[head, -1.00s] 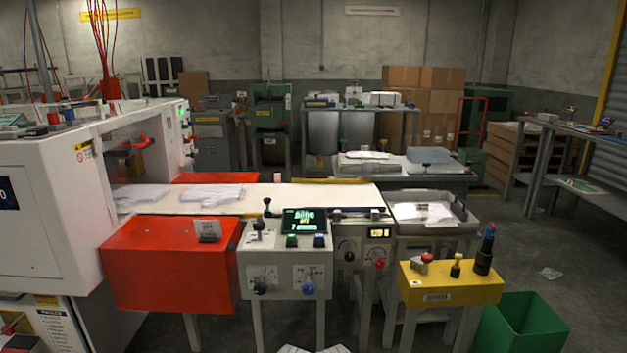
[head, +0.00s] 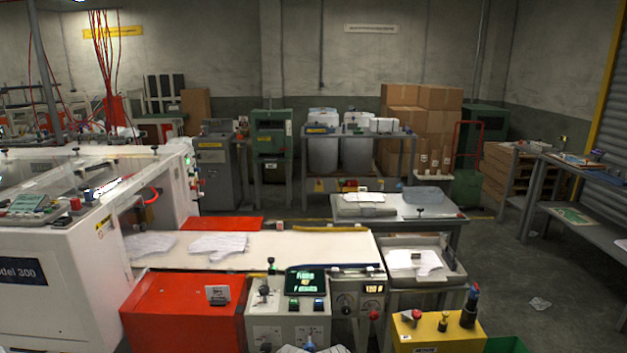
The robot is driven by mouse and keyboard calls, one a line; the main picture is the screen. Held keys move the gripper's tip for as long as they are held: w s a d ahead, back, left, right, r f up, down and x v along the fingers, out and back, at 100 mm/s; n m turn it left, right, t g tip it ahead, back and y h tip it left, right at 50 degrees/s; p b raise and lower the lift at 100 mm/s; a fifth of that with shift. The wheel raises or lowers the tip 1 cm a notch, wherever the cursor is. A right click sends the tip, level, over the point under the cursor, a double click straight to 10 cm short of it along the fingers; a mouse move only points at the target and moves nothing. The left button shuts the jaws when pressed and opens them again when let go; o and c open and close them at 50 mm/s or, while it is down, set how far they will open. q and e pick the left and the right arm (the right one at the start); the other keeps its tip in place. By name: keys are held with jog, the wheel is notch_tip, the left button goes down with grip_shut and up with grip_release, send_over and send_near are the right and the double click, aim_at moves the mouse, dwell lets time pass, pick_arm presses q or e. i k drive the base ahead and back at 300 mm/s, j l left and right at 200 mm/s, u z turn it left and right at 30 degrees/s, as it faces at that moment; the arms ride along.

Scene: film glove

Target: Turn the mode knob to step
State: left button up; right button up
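The control panel (head: 289,316) stands in the lower middle of the head view, cut off by the bottom edge. It carries a small lit screen (head: 306,282) with green text, a black lever (head: 270,266) and dark and blue buttons. On its front, a black knob (head: 265,347) and a blue knob (head: 310,344) show at the bottom edge. A narrower panel on its right has a dial with a black knob (head: 346,309), a red knob (head: 374,314) and a lit display (head: 374,289). The labels are too small to tell which is the mode knob. Neither gripper shows.
A red box (head: 183,310) stands left of the panel, beside the large white machine (head: 60,279). A pale belt (head: 300,246) with white sheets runs behind. A yellow button box (head: 437,332) and a tray (head: 449,277) stand right. Open floor lies farther right.

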aim_at(264, 290)
jog(key=i+z, duration=0.45)
jog(key=i, duration=0.6)
jog(key=j, duration=0.05)
